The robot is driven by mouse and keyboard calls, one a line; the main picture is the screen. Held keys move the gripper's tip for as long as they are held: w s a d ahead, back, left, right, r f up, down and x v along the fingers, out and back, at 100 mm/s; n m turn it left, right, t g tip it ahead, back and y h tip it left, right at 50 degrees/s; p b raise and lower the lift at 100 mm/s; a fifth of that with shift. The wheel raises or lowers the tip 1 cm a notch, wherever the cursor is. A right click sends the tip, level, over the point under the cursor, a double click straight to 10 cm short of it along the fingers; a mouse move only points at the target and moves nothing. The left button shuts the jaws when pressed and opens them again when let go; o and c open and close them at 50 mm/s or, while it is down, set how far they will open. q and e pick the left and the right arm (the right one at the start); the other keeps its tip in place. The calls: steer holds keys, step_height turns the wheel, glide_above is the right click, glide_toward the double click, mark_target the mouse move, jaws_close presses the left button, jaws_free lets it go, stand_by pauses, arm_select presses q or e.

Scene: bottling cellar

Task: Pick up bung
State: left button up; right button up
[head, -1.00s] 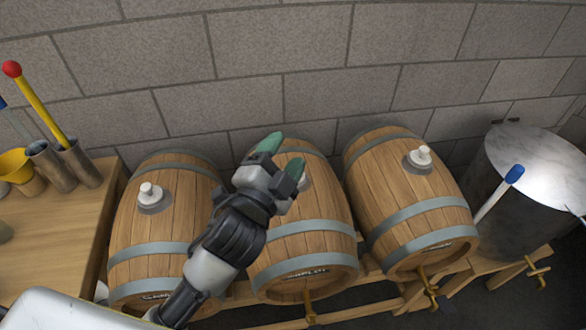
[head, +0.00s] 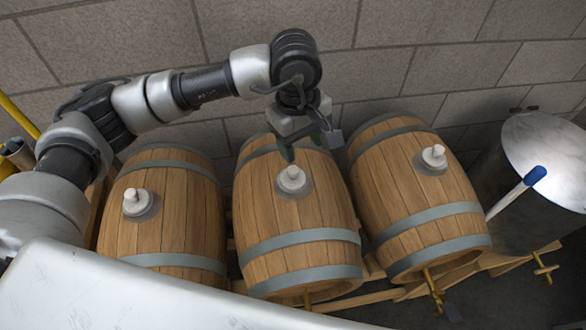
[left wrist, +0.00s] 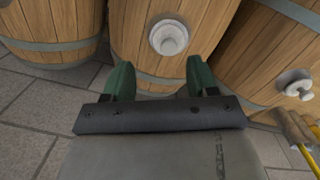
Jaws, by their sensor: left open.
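Three wooden barrels lie in a row in the head view, each with a pale bung on top. The middle barrel's bung (head: 292,179) sits upright in a grey ring. Another bung (left wrist: 297,87) shows at the right. My right gripper is out of view.
A block wall (head: 420,45) rises close behind the barrels. A metal drum (head: 535,190) with a blue-ended stick (head: 512,194) stands at the right. Brass taps (head: 433,288) stick out at the front. A yellow stick (head: 18,115) shows at the far left.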

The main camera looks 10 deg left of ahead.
mark_target(293, 169)
arm_select(q)
steer(key=shift+w+a+f+y, duration=0.15)
steer(key=shift+w+a+y, duration=0.15)
steer(key=shift+a, duration=0.15)
steer(key=shift+w+a+f+y, duration=0.15)
steer(key=shift+a+y, duration=0.15)
steer(key=shift+a, duration=0.1)
step_height(293, 169, down, 4)
steer(key=shift+r+p, duration=0.2)
steer(key=shift+p, duration=0.5)
steer(key=shift+f, duration=0.35)
step_height(293, 169, down, 5)
steer(key=p, duration=0.2)
steer(key=shift+s+p, duration=0.15)
steer(key=shift+p, duration=0.25)
steer(key=shift+f, duration=0.2)
steer(key=c, duration=1)
steer(key=shift+r, duration=0.15)
